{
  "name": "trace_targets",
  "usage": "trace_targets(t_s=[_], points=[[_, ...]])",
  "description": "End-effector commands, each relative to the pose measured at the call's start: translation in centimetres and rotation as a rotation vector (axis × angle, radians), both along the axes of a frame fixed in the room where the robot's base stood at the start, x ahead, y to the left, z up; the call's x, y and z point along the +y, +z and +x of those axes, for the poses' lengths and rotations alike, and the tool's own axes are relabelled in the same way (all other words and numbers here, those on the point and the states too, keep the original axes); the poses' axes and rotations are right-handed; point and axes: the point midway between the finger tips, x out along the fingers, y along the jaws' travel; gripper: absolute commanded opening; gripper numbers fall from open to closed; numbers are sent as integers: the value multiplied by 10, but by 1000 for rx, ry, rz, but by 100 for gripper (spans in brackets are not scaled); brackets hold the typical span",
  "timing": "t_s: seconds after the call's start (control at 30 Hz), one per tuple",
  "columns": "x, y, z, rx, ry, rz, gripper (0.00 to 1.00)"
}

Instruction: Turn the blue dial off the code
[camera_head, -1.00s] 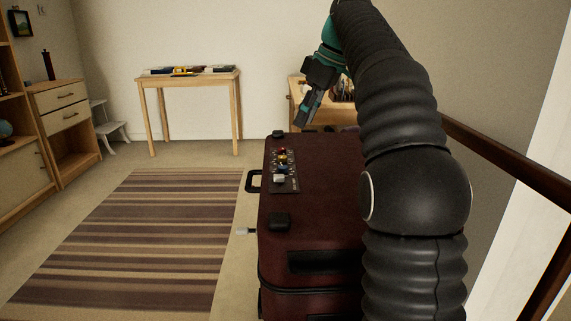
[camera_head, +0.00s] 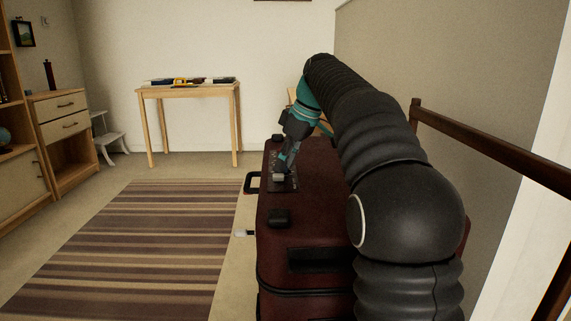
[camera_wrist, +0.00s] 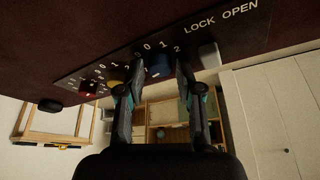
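The dark red suitcase (camera_head: 320,200) lies on the floor with a code panel (camera_head: 270,184) on its top near the left edge. In the wrist view the blue dial (camera_wrist: 160,70) sits on the panel below printed numbers 0, 1 and 2. My gripper (camera_wrist: 160,62) is open, with one finger on each side of the blue dial and small gaps seeming to show. In the head view my gripper (camera_head: 284,164) reaches down to the panel and hides the dials. The yellow dial (camera_wrist: 116,77) and the red dial (camera_wrist: 88,88) are left of the blue one in the wrist view.
A pale slider (camera_wrist: 208,55) is close beside the right finger, near the words LOCK OPEN; it also shows in the head view (camera_head: 279,178). A striped rug (camera_head: 130,240) and a wooden table (camera_head: 188,91) are farther left.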

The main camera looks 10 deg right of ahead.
Motion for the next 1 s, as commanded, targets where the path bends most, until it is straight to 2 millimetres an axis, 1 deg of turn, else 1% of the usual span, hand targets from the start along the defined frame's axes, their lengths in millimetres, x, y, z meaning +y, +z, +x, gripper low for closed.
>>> trace_targets(t_s=[0.2, 0.23, 0.27, 0.3, 0.33, 0.37, 0.73, 0.87, 1.0], points=[[0, 0, 0, 0, 0, 0, 36], [0, 0, 0, 0, 0, 0, 30], [0, 0, 0, 0, 0, 0, 23], [0, 0, 0, 0, 0, 0, 13], [0, 0, 0, 0, 0, 0, 6], [0, 0, 0, 0, 0, 0, 0], [0, 1, -1, -1, -35, 0, 0], [0, 1, -1, 0, -94, -2, 0], [2, 2, -2, -1, -191, -1, 0]])
